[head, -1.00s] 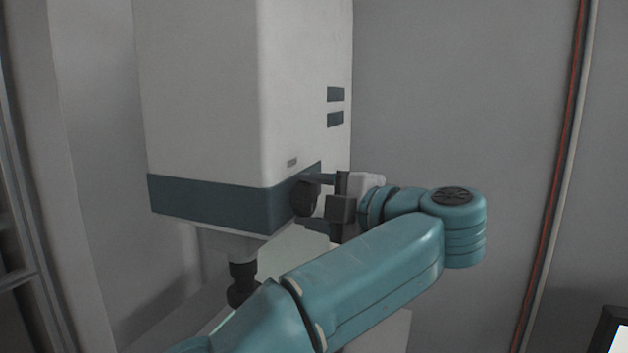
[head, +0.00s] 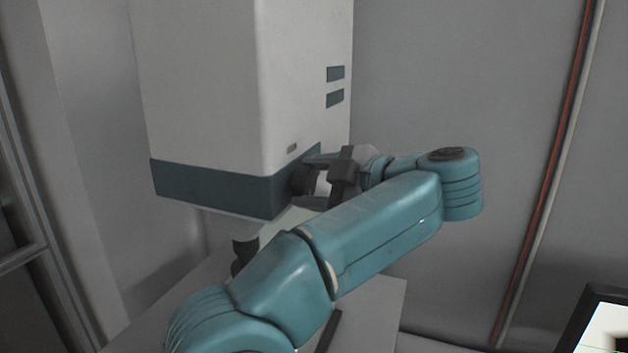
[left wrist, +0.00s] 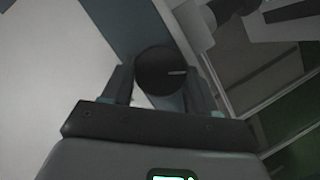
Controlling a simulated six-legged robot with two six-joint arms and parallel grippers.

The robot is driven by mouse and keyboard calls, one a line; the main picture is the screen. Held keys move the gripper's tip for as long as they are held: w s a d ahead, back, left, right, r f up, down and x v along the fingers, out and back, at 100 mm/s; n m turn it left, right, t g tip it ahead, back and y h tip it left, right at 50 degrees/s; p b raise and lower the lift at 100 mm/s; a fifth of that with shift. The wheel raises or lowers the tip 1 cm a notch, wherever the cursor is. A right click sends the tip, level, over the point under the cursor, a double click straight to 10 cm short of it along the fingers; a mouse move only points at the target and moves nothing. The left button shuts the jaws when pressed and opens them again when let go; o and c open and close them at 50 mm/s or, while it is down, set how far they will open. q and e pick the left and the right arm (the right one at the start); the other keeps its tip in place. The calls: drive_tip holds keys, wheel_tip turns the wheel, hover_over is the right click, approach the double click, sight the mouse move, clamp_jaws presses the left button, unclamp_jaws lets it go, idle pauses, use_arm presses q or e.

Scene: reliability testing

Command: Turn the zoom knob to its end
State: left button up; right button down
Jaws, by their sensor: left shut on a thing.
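The zoom knob (head: 306,180) is a dark round knob on the right side of the white and teal machine (head: 200,90), in its teal band. In the left wrist view the knob (left wrist: 160,72) shows face-on with a pale pointer line toward the right. My left gripper (head: 312,178) is shut on the knob, one finger on each side of it; the fingers also show in the left wrist view (left wrist: 161,85). Part of the knob is hidden behind the fingers in the head view. My right gripper is in neither view.
A dark cylindrical lens part (head: 243,252) hangs under the machine, partly behind my left arm. A pale table top (head: 375,300) lies below. A screen (head: 606,325) stands at the lower right. Red and pale pipes (head: 553,160) run down the right wall.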

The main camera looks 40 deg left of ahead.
use_arm(q)
drive_tip(key=o, duration=1.1)
drive_tip(key=shift+c, duration=0.2)
